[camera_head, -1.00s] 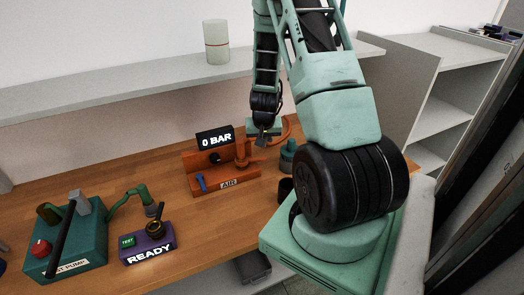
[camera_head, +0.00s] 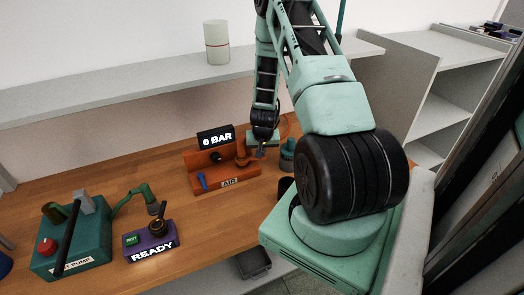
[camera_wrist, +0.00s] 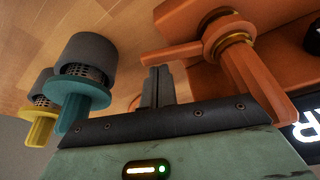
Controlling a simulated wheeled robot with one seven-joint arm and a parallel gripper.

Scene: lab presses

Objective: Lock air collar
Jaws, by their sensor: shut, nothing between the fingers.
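The orange air unit (camera_head: 228,178) stands on the wooden bench, with an "AIR" label and a black display reading "0 BAR" (camera_head: 216,138). Its orange collar (camera_head: 243,161) is at the right end. In the wrist view the collar (camera_wrist: 228,40) has a brass ring and an orange lever (camera_wrist: 170,54) reaching left; an orange bar also runs down to the right. My gripper (camera_head: 261,151) is just right of the collar in the head view. In the wrist view its dark fingers (camera_wrist: 157,86) are together and empty, close to the lever's end; I cannot tell whether they touch it.
Teal (camera_wrist: 84,85) and yellow (camera_wrist: 42,105) fittings with grey caps stand left of my fingers in the wrist view. A teal test pump (camera_head: 75,245) and a purple "READY" box (camera_head: 150,241) are on the bench at left. A shelf (camera_head: 110,92) runs behind.

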